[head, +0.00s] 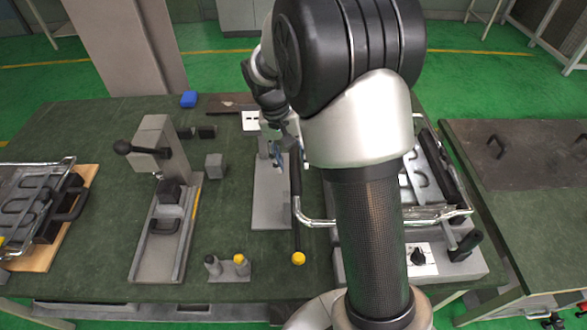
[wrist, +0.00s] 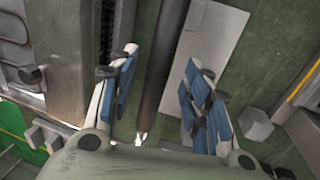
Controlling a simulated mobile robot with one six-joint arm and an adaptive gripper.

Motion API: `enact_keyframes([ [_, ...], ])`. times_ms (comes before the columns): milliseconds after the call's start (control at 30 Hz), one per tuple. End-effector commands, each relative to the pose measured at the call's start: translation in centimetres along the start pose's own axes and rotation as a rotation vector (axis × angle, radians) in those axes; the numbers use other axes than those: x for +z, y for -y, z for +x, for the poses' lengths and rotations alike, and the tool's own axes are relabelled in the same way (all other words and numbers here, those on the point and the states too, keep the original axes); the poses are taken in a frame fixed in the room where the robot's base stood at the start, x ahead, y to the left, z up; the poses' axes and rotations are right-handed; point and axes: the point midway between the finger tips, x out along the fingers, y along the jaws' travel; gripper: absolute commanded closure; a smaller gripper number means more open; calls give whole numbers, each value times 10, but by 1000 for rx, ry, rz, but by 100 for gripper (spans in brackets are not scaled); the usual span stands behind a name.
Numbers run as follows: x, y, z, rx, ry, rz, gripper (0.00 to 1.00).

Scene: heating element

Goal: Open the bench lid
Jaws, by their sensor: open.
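A dark flat panel with two black handles (head: 530,150) lies on top of the right-hand bench and looks like the bench lid. It lies flat, and it is not in the wrist view. My gripper (head: 277,155) is over the main green bench, well left of that panel. In the wrist view my gripper (wrist: 162,58) is open, with blue pads and nothing held. A long dark bar (wrist: 165,60) runs between the fingers in that view; I cannot tell how far below them it is. The bar ends in a yellow knob (head: 298,258). My arm hides part of the bench.
A grey lever press (head: 160,150) and a small block (head: 215,165) stand to the left. A wire-framed fixture (head: 40,205) lies at far left. Green floor shows beyond the benches.

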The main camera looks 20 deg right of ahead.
Motion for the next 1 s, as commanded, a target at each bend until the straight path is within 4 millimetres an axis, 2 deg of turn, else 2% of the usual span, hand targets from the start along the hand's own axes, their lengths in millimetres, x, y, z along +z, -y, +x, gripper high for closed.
enact_keyframes([
  [33, 0, 0, 11, 1, 2, 1, 55],
  [200, 0, 0, 27, 0, 1, 1, 55],
  [567, 0, 0, 30, 0, 0, 0, 55],
  [1000, 0, 0, 30, 0, 0, 0, 84],
])
